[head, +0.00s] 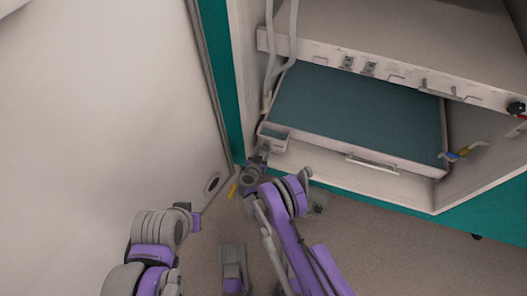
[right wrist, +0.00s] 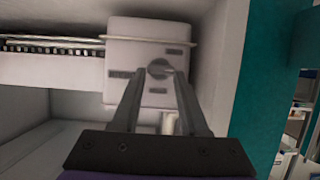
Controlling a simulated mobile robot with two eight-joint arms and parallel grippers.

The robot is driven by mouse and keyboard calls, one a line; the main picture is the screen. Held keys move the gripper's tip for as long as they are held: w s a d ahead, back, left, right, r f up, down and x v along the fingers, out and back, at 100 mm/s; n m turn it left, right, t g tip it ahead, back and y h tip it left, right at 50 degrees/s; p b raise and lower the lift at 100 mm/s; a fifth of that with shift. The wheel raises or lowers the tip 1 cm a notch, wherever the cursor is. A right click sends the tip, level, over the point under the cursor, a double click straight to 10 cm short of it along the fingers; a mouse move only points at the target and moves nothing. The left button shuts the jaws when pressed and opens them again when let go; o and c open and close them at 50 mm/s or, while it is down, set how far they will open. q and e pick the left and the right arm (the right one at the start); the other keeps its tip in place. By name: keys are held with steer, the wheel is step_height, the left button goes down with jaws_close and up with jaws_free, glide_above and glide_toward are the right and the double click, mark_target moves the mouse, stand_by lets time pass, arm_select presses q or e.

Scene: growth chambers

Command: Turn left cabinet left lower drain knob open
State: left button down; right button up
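In the right wrist view, a round grey knob (right wrist: 158,68) sits on the front of a small white box (right wrist: 178,92) with dark labels. My right gripper (right wrist: 160,78) is open, with one finger on each side of the knob; contact cannot be told. In the head view, my right gripper (head: 262,153) is at the lower left front corner of the left cabinet's opening, by a small box (head: 273,138); it covers the knob there. My left arm is low at the left; its gripper's fingers cannot be made out.
A large pale door (head: 110,110) stands open at the left. A shelf tray with a teal surface (head: 360,110) fills the lower compartment, under an upper shelf (head: 400,30). A yellow and blue valve (head: 462,153) is at the right. Tubes (head: 281,40) hang at the left inside.

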jaws_close()
steer(key=shift+s+d+m+y+p, duration=0.1)
steer(key=shift+d+m+y+p, duration=0.2)
steer(key=shift+m+y, duration=0.4)
steer(key=shift+d+f+m+t+y, duration=0.15)
steer(key=shift+m+t+y, duration=0.65)
steer(key=shift+m, duration=0.8)
steer(key=o, duration=0.7)
jaws_free()
steer(key=shift+c, duration=0.2)
